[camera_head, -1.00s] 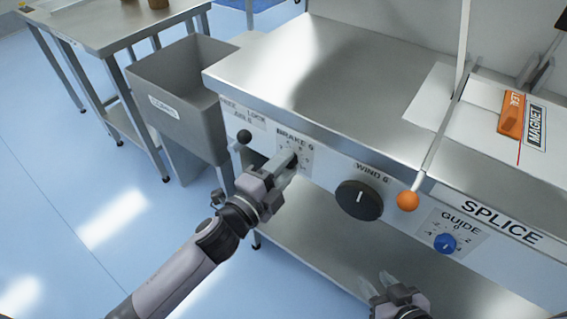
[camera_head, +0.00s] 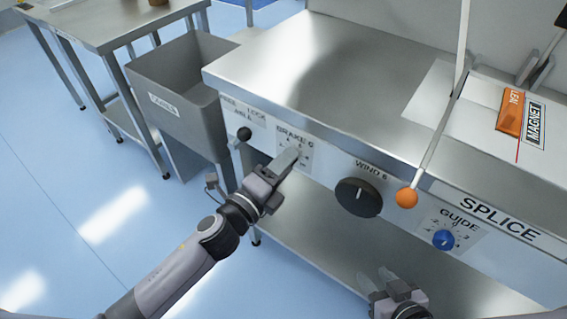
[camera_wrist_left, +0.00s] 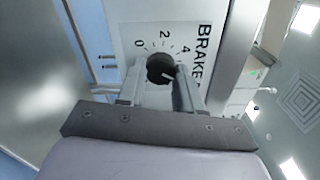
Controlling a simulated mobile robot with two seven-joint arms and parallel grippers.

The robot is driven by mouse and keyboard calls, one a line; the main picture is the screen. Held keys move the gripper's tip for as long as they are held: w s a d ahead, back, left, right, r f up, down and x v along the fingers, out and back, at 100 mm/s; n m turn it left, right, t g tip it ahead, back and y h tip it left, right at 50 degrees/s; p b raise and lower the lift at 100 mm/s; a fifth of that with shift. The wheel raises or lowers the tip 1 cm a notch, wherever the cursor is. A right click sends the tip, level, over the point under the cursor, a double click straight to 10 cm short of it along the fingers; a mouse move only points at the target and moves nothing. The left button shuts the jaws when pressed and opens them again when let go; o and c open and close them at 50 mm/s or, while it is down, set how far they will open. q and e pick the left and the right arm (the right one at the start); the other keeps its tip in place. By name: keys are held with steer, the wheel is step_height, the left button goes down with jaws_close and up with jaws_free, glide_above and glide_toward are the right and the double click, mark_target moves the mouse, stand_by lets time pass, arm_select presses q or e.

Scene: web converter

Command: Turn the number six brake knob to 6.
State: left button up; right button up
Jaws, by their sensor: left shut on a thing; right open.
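The brake 6 knob (camera_wrist_left: 160,69) is small, round and black, on a white dial plate (camera_head: 304,158) headed "BRAKE". In the left wrist view it sits between the two fingers of my left gripper (camera_wrist_left: 160,88), which is shut on it. Its white pointer mark points to the lower right, past the 4, toward the right-hand finger. The numbers 0, 2 and 4 show; the 6 mark is hidden by that finger. In the head view, my left gripper (camera_head: 289,158) covers the knob. My right gripper (camera_head: 378,282) is open and empty at the bottom.
To the right are a black "WIND 6" knob (camera_head: 358,198), an orange-ball lever (camera_head: 407,198) and a blue "GUIDE" knob (camera_head: 443,240). A black ball handle (camera_head: 244,134) is just left of the brake dial. A grey bin (camera_head: 180,110) stands further left.

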arm_select(q)
steer(key=o, duration=1)
steer(key=shift+o, duration=0.2)
steer(key=v, duration=0.7)
steer(key=s+a+f+n+g+y+p, duration=0.1)
steer(key=s+a+f+n+y+p, duration=0.1)
steer(key=n, duration=0.6)
steer(key=s+a+f+n+g+y+p, duration=0.1)
steer(key=s+a+f+n+y+p, duration=0.2)
steer(key=s+a+n, duration=0.4)
steer(key=s+a+f+n+g+y+p, duration=0.2)
steer(key=s+a+n+y+p, duration=0.1)
steer(key=a+n, duration=0.4)
steer(key=s+n+p, duration=0.1)
steer(key=n, duration=0.2)
steer(key=shift+s+a+f, duration=0.2)
steer(key=shift+f, duration=0.15)
